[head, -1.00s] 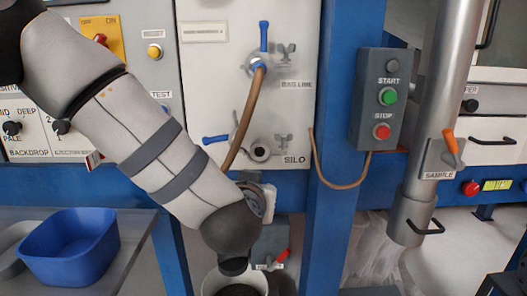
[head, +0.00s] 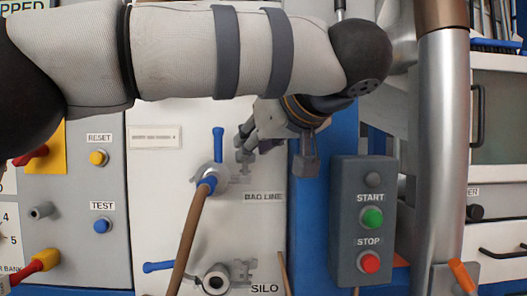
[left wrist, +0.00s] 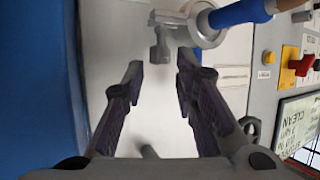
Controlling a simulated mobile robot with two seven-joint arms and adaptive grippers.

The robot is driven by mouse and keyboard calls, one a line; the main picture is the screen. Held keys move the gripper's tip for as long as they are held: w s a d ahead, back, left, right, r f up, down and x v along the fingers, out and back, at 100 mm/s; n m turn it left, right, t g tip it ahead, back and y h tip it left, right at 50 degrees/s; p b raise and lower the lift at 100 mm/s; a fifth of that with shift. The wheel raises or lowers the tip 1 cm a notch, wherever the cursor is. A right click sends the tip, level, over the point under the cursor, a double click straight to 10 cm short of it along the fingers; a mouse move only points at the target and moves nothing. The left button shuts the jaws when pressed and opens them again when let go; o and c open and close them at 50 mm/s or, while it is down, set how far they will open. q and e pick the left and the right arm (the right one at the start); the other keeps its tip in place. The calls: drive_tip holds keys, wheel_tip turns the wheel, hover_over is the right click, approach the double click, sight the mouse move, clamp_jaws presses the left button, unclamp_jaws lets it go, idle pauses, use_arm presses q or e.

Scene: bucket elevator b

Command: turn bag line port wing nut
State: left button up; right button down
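The bag line port (head: 212,179) is a round metal fitting on the white panel, with a blue-collared brown hose on it and a blue lever above. Its grey wing nut (head: 241,172) is on the right side of the port, partly hidden by my gripper in the head view. In the left wrist view the wing nut (left wrist: 160,46) stands ahead, between the lines of the two fingers, beside the port ring (left wrist: 207,24). My left gripper (head: 246,147) reaches in from the right; in the wrist view its fingers (left wrist: 160,70) are apart and empty. My right gripper is not seen.
Below is the silo port (head: 215,281) with its own wing nut and blue lever. A grey start/stop box (head: 363,225) is mounted on the blue post (head: 308,220) at right. A large metal pipe (head: 440,150) stands beyond it.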

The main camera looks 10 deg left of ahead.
sight(245, 163)
use_arm(q)
drive_tip(key=shift+x, duration=1.6)
drive_tip(key=shift+c, duration=0.2)
clamp_jaws()
drive_tip(key=shift+o, duration=0.2)
unclamp_jaws()
drive_tip(key=shift+d, duration=0.1)
